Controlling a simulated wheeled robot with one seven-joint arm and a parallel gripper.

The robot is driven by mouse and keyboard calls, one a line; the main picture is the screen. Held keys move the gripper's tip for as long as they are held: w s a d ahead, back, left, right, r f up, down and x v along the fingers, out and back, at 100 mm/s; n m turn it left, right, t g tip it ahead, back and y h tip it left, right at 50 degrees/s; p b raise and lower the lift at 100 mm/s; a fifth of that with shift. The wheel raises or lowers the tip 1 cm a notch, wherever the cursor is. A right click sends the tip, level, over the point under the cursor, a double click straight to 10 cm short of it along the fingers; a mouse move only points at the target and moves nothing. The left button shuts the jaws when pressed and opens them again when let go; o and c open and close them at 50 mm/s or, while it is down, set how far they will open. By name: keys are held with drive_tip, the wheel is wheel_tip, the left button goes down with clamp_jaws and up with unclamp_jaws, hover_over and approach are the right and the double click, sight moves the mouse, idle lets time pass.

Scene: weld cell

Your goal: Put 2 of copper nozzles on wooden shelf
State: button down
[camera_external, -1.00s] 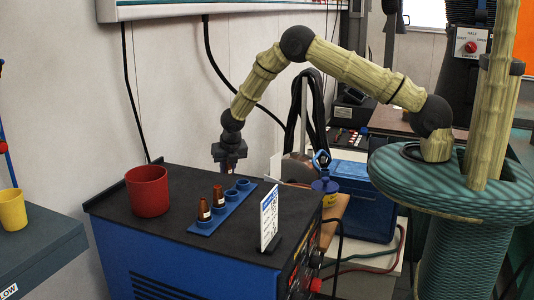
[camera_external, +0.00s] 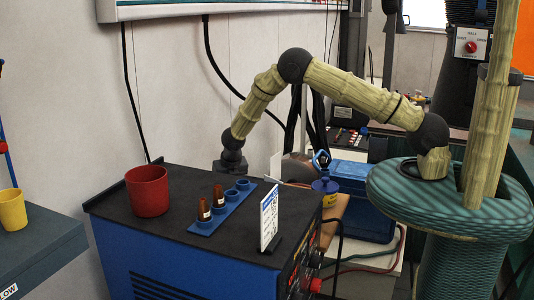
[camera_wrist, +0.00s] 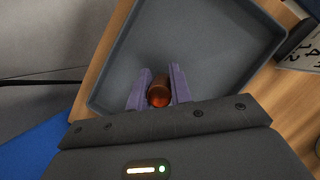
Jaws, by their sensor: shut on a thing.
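In the wrist view my gripper (camera_wrist: 154,82) has its two purple fingers shut on a copper nozzle (camera_wrist: 158,96). They are over a grey tray (camera_wrist: 213,45) that lies on a wooden surface (camera_wrist: 118,35), which appears to be the wooden shelf. I cannot tell whether the nozzle touches the tray. In the external view my wrist is low behind the far edge of the black machine top, and the fingers are hidden. Two more copper nozzles stand upright in a blue holder strip (camera_external: 208,228), a nearer one (camera_external: 203,210) and a farther one (camera_external: 218,195). The strip's other cups look empty.
A red cup (camera_external: 147,192) and a white sign (camera_external: 269,217) stand on the machine top (camera_external: 180,184). A yellow cup (camera_external: 12,209) is on a grey table at left. A blue toolbox (camera_external: 362,215) is at right. The wall is close behind my wrist.

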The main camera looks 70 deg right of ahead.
drive_tip(key=shift+f, duration=0.35)
drive_tip(key=c, duration=1.2)
unclamp_jaws()
drive_tip(key=b+v, duration=0.1)
drive_tip(key=v, duration=1.6)
drive_tip(key=shift+s+a+r, duration=0.1)
drive_tip(key=shift+r, duration=0.1)
drive_tip(key=shift+o, duration=0.3)
